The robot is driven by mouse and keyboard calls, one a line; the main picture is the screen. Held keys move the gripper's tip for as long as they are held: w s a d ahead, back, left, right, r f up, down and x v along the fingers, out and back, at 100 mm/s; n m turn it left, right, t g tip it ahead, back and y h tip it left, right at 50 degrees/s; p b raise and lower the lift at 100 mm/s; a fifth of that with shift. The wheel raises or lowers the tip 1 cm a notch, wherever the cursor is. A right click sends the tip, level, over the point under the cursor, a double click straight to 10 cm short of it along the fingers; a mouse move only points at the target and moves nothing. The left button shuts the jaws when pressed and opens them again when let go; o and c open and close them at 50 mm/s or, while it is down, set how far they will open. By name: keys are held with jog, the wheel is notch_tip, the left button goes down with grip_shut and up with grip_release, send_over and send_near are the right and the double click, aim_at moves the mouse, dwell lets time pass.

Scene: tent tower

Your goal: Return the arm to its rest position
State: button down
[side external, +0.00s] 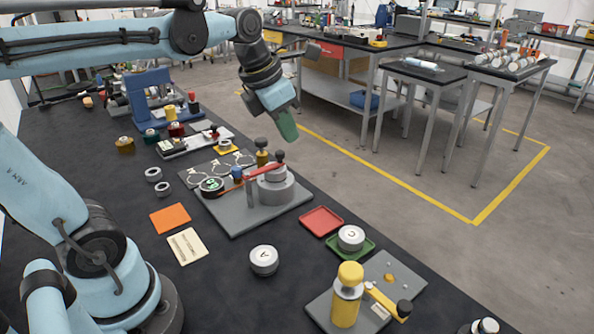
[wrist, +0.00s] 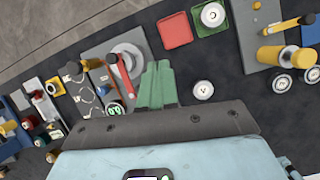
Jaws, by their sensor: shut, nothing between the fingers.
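My gripper (side external: 285,125) hangs from my blue arm above the far side of the black bench, tilted, with its green fingertips pointing down. In the wrist view the green fingers (wrist: 157,86) are together with nothing between them. Below and in front of it is the grey fixture plate (side external: 244,228) with a stepped round block, a red lever (side external: 251,174) and a round piece with a green face (side external: 211,185). The gripper is apart from everything on the bench.
A silver cylinder marked A (side external: 264,260) stands on open bench. A red tray (side external: 321,221) and a green tray (side external: 364,246) holding a cylinder marked C (side external: 351,237) are nearby. A yellow clamp post (side external: 347,295) stands in front. A blue press (side external: 150,100) is at the back left.

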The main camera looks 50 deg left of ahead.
jog(key=s+d+f+m+t, duration=0.1)
jog(key=s+f+m, duration=0.2)
jog(key=m, duration=1.4)
jog(key=s+d+f+m+t, duration=0.1)
jog(key=f+m, duration=0.4)
jog(key=m, duration=1.1)
jog(key=shift+s+d+m+t, duration=0.3)
jog(key=shift+s+d+m, duration=0.1)
jog(key=shift+s+d, duration=0.5)
jog(key=shift+a+r, duration=0.1)
